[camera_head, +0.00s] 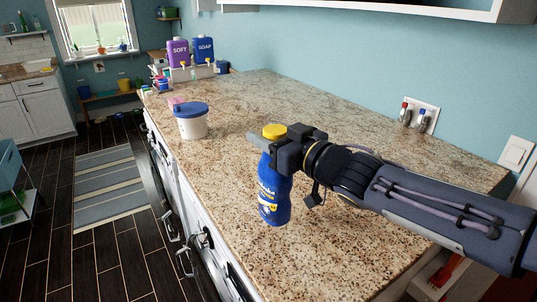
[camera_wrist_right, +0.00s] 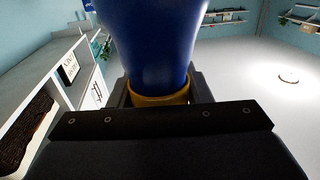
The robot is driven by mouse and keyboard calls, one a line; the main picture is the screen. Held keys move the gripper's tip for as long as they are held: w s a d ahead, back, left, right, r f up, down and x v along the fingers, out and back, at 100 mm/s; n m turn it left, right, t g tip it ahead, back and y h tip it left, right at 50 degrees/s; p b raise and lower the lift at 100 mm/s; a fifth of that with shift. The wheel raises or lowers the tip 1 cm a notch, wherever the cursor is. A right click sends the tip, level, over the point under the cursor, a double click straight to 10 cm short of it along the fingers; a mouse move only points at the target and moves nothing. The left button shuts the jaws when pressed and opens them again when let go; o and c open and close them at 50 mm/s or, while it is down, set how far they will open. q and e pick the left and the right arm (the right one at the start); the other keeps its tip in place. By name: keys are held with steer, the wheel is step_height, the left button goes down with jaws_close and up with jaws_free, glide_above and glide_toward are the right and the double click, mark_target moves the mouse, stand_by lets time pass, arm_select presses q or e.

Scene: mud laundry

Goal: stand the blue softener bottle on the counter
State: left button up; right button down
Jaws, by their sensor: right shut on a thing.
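The blue softener bottle (camera_head: 272,195) has a yellow cap and a label with white and yellow print. My right gripper (camera_head: 281,147) is shut on its upper part, just below the cap. The bottle is about upright near the front edge of the speckled counter (camera_head: 310,240). I cannot tell whether its base touches the counter. In the right wrist view the blue bottle body (camera_wrist_right: 155,45) fills the upper middle, with a yellow part between the fingers. My left gripper is not in view.
A white tub with a blue lid (camera_head: 192,123) stands farther back along the front edge. Purple (camera_head: 179,53) and blue (camera_head: 203,51) dispensers stand at the far end. Wall outlets (camera_head: 418,115) are at the right. The middle of the counter is clear.

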mark_target(275, 177)
steer(key=shift+w+a+f+b, duration=0.1)
steer(key=shift+f+b, duration=0.2)
steer(key=shift+f, duration=0.3)
steer(key=shift+w+a+f+b, duration=0.1)
steer(key=shift+f+b, duration=0.15)
steer(key=shift+f, duration=0.35)
steer(key=shift+d+f, duration=0.1)
steer(key=shift+f, duration=0.35)
steer(key=shift+f, duration=0.1)
steer(key=c, duration=0.7)
jaws_free()
steer(key=shift+f, duration=0.2)
steer(key=shift+c, duration=0.2)
